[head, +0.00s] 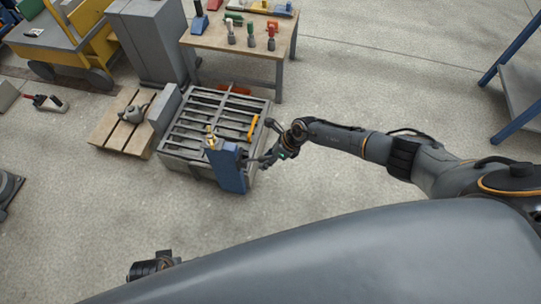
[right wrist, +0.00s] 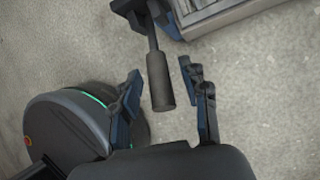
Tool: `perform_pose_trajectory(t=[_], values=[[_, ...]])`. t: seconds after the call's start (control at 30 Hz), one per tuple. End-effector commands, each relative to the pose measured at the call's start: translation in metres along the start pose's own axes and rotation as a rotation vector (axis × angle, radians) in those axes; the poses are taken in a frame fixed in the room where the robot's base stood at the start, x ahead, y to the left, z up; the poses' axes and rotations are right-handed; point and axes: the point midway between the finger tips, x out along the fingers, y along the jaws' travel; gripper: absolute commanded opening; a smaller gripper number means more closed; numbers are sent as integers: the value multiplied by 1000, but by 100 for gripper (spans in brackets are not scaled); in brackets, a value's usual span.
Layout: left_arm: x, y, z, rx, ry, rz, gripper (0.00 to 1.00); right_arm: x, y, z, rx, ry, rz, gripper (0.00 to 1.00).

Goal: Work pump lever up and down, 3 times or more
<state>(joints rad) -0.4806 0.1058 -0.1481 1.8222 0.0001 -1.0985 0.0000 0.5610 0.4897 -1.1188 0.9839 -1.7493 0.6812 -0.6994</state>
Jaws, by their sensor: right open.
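The blue pump unit (head: 228,168) stands at the front right corner of the slatted metal mould (head: 180,148). In the right wrist view the pump lever's dark cylindrical grip (right wrist: 160,82) hangs down from a thin rod. My right gripper (head: 266,160) is beside the pump, on its right. In the right wrist view its open fingers (right wrist: 163,85) stand on either side of the grip's lower end, with gaps visible on both sides.
A yellow handle (head: 253,128) lies on the mould's right side. A wooden pallet (head: 105,133) with a grey item stands to the left. A workbench (head: 230,38) with tools and a grey cabinet (head: 152,45) stand behind.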

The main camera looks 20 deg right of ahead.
Motion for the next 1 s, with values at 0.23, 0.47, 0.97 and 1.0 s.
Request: perform_pose_trajectory(t=[0.23, 0.47, 0.97, 1.0], values=[[0, 0, 0, 0, 0, 0, 100, -23, -1, -1, -3, 0, -1, 45], [0, 0, 0, 0, -1, 0, 100, -67, -1, -1, -3, 1, -2, 45], [0, 0, 0, 0, -1, 0, 100, -119, 0, 1, -1, 0, 1, 45], [0, 0, 0, 0, -1, 0, 100, -120, 0, 1, -1, 0, 1, 45]])
